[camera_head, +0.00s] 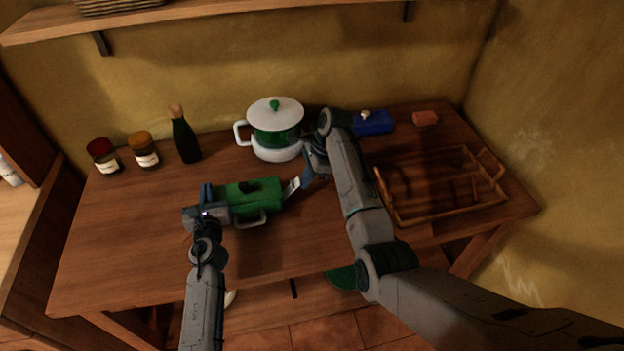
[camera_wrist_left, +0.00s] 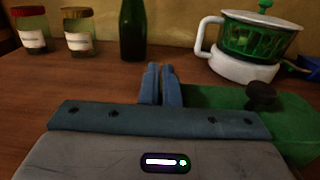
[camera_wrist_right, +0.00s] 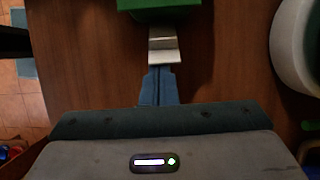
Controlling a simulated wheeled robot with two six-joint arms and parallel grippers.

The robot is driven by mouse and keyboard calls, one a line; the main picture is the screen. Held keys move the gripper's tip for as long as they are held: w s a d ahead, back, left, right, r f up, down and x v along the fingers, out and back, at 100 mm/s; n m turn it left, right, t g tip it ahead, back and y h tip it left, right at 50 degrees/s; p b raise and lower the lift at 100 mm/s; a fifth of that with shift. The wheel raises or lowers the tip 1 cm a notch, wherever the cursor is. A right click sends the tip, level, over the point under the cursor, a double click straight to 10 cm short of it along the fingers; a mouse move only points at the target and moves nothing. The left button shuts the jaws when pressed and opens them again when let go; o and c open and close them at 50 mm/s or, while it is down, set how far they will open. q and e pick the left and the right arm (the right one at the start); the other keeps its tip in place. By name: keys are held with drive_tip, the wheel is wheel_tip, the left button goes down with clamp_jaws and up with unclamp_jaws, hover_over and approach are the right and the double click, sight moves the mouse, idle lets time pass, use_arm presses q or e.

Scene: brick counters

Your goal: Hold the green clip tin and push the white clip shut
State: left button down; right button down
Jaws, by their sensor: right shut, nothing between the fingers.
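The green clip tin (camera_head: 252,194) lies on the wooden counter, with a dark knob on top and a pale handle at the front. It also shows in the left wrist view (camera_wrist_left: 292,125). My left gripper (camera_head: 206,194) is at its left end, its fingers nearly together; what they pinch is mostly hidden. The white clip (camera_head: 292,186) sticks out from the tin's right end and shows in the right wrist view (camera_wrist_right: 164,46). My right gripper (camera_head: 307,177) is shut and empty, its tips (camera_wrist_right: 160,72) right at the clip's outer end; contact is unclear.
A white-and-green pot (camera_head: 275,150) stands behind the tin, close to my right gripper. A dark bottle (camera_head: 185,140) and two jars (camera_head: 143,150) stand back left. A blue box (camera_head: 374,123), a wooden tray (camera_head: 440,212) and an orange block (camera_head: 425,117) are on the right. The front left counter is clear.

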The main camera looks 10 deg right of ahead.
sight(293, 185)
drive_tip(key=shift+a+r, duration=0.4)
idle(0.4)
drive_tip(key=shift+s+a+r, duration=0.1)
drive_tip(key=shift+a+r, duration=0.3)
drive_tip(key=shift+a, duration=0.1)
drive_tip(key=shift+s+a+r, duration=0.1)
drive_tip(key=shift+a+r, duration=0.15)
drive_tip(key=shift+a, duration=0.25)
drive_tip(key=shift+s+a+r, duration=0.1)
drive_tip(key=shift+a+r, duration=0.1)
drive_tip(key=shift+a, duration=0.3)
drive_tip(key=shift+r, duration=0.15)
drive_tip(key=shift+r, duration=0.65)
drive_tip(key=v, duration=0.7)
drive_tip(key=shift+r, duration=0.25)
